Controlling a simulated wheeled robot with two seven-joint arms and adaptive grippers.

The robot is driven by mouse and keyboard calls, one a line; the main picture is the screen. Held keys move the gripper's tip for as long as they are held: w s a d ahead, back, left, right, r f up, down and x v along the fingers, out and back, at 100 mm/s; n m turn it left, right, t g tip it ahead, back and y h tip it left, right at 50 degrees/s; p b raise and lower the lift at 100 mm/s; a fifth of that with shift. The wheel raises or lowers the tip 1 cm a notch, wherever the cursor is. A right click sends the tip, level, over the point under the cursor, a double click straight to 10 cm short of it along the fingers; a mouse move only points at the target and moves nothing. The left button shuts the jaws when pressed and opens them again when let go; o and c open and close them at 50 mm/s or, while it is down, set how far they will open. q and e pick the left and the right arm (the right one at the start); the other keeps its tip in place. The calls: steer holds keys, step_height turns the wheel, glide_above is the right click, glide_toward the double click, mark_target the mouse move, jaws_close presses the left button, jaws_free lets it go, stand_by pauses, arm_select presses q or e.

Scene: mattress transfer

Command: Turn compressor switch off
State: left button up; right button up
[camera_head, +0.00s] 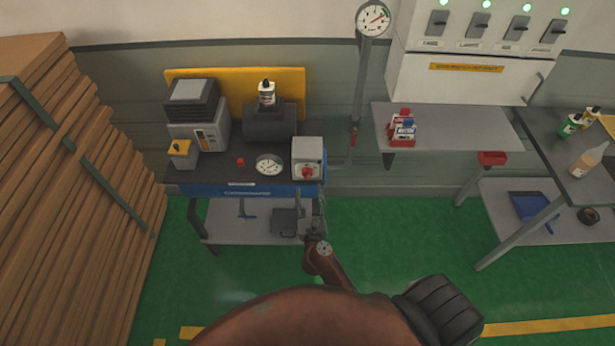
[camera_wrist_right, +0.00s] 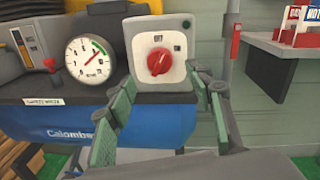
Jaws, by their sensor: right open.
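The compressor switch is a light grey box (camera_head: 308,158) with a red rotary knob (camera_head: 307,173), at the right end of the compressor bench. In the right wrist view the red knob (camera_wrist_right: 159,62) sits on the switch's white face plate, with small labels above it and to its right. My right gripper (camera_head: 316,232) is below and in front of the switch in the head view. In the right wrist view its two green-padded fingers (camera_wrist_right: 163,108) are spread apart on either side of the switch's lower part, with nothing between them. My left gripper is not in view.
A vertical pipe with a gauge (camera_head: 373,19) stands behind right. Stacked boards (camera_head: 60,200) fill the left; a worktable (camera_head: 572,165) stands right. Green floor between is clear.

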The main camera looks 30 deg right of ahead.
mark_target(308, 177)
steer(key=x, duration=0.6)
steer(key=shift+w, duration=0.2)
steer(key=shift+w+d, duration=0.3)
steer(key=shift+w, duration=0.25)
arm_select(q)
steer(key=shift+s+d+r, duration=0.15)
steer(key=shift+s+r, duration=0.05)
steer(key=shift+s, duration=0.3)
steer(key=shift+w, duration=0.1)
arm_select(e)
steer(key=shift+c, duration=0.4)
